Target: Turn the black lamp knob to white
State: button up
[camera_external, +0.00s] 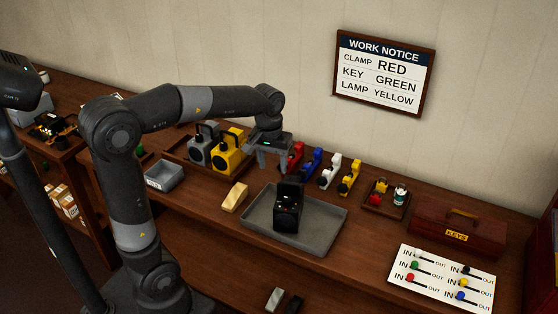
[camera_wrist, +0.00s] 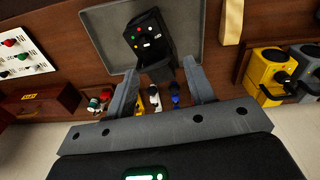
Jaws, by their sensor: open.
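The black lamp (camera_external: 288,207) stands on a grey tray (camera_external: 322,240) in the middle of the bench. In the wrist view the black lamp (camera_wrist: 152,28) is at the top centre, with small red, yellow, green and white marks on its face. Which mark the knob points at is too small to tell. My gripper (camera_external: 268,156) is open and empty, above the bench behind and left of the lamp. In the wrist view my gripper (camera_wrist: 161,70) has its two fingers apart, near the lamp's handle in the picture; I see no contact.
A grey lamp (camera_external: 201,148) and a yellow lamp (camera_external: 229,152) stand in a wooden tray at left. Red, blue, white and yellow clamps (camera_external: 330,171) line the wall. A work notice (camera_external: 384,72) reads clamp red, key green, lamp yellow. A red KEYS box (camera_external: 458,232) is at right.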

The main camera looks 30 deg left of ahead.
aim_at(287, 198)
jog(key=shift+g, duration=0.4)
jog(key=d+f, duration=0.1)
jog(key=f, duration=0.3)
jog(key=w+d+f, duration=0.1)
jog(key=f, duration=0.3)
jog(key=w+d+f, duration=0.1)
jog(key=f, duration=0.3)
jog(key=shift+w+d+f, duration=0.1)
jog(key=shift+d+f, duration=0.15)
jog(key=shift+d, duration=0.1)
jog(key=shift+c, duration=0.3)
jog(key=c, duration=0.9)
